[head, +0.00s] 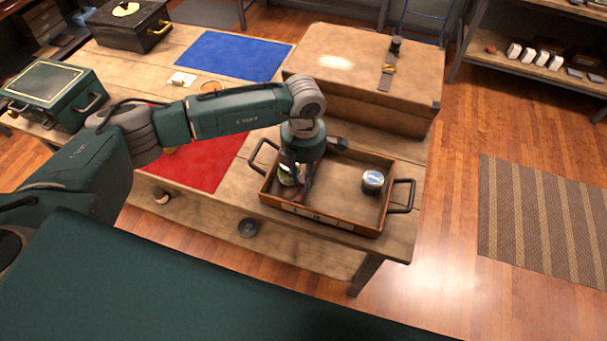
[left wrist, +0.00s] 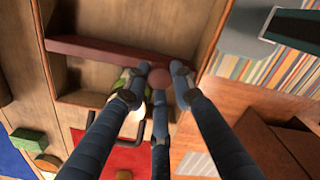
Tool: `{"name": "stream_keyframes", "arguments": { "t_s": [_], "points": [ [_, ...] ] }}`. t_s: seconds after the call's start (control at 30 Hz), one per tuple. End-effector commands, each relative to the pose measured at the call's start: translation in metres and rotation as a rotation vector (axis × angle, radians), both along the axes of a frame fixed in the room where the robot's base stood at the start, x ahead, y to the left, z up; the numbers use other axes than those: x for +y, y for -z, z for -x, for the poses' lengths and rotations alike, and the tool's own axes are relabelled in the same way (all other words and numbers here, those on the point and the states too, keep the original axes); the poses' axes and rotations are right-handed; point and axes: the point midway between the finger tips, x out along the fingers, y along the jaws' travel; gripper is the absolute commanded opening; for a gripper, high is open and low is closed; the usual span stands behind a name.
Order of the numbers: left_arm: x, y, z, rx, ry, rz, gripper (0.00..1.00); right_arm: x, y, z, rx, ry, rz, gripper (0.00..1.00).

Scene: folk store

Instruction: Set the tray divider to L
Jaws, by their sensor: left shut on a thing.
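The wooden tray (head: 385,207) with black side handles sits near the table's front right corner. My left gripper (head: 300,188) reaches down into its left part. In the left wrist view my gripper (left wrist: 158,82) has its fingers closed around a round reddish knob (left wrist: 160,77) on the dark red divider (left wrist: 95,50). The divider spans the tray; in the head view the gripper largely hides it. Pale marks (head: 315,216) show on the tray's front wall, too small to read. A green-and-white jar (head: 287,174) stands left of the gripper, partly hidden. My right gripper is not in view.
A round tin (head: 373,180) stands in the tray's right part. A large brown case (head: 365,75) stands close behind the tray. A red mat (head: 205,165) and a blue mat (head: 230,55) lie to the left. A green box (head: 55,92) stands far left.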

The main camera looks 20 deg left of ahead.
Motion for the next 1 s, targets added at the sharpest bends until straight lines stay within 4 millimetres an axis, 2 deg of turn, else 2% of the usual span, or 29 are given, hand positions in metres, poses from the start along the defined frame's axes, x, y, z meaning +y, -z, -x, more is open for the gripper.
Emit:
{"name": "stream_keyframes", "arguments": {
  "t_s": [0.17, 0.4, 0.6, 0.73, 1.0],
  "points": [
    [-0.014, 0.003, 0.0, -0.001, 0.004, 0.002, 0.0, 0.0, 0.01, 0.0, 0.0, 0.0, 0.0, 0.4],
    [-0.081, 0.007, 0.001, -0.005, 0.007, 0.005, 0.0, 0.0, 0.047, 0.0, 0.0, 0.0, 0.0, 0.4],
    [-0.118, 0.003, 0.003, -0.003, 0.002, 0.002, 0.0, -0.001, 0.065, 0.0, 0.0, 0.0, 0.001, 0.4],
    [-0.124, 0.0, 0.003, -0.002, 0.0, 0.001, 0.0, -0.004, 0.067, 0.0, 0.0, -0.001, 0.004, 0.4],
    [-0.126, -0.001, 0.004, -0.002, 0.001, 0.004, 0.0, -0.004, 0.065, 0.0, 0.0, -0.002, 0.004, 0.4]
  ]
}}
